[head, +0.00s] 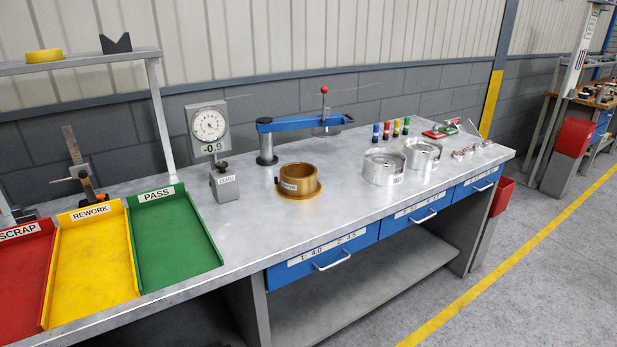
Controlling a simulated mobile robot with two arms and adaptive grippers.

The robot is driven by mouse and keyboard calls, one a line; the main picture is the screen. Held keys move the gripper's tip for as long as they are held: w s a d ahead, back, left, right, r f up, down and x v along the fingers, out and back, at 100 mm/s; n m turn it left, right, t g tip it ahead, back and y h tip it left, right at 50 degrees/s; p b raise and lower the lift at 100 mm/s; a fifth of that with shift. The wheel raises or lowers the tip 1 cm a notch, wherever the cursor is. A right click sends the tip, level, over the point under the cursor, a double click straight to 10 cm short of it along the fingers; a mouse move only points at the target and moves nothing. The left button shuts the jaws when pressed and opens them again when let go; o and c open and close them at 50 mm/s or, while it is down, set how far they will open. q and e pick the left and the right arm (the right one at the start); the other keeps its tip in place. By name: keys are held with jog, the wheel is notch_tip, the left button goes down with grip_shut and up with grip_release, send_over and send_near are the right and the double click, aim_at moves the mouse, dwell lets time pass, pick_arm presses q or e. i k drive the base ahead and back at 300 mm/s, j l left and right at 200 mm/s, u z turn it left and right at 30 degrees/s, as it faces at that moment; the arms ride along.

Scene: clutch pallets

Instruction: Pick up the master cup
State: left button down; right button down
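The master cup (312,179) looks to be the brass-coloured round cup with a small white label, too small to read surely. It stands upright on a flat brass-coloured base near the middle of the grey workbench (250,242) in the head view. A small dark knob or pin shows at its left edge. Neither of my grippers is in view, and nothing is touching the cup from my side.
A dial gauge stand (222,185) reading -0.9 is left of the cup. A blue swing arm (300,123) stands behind it. Two silver cups (378,168) are to the right. Green PASS (172,235), yellow REWORK (92,265) and red SCRAP trays (22,270) fill the left. Bench front is clear.

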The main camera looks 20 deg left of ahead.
aim_at(298, 180)
jog(key=i+l+u, duration=0.2)
jog(key=u, duration=0.25)
jog(key=i+l+u, duration=0.3)
jog(key=u, duration=0.15)
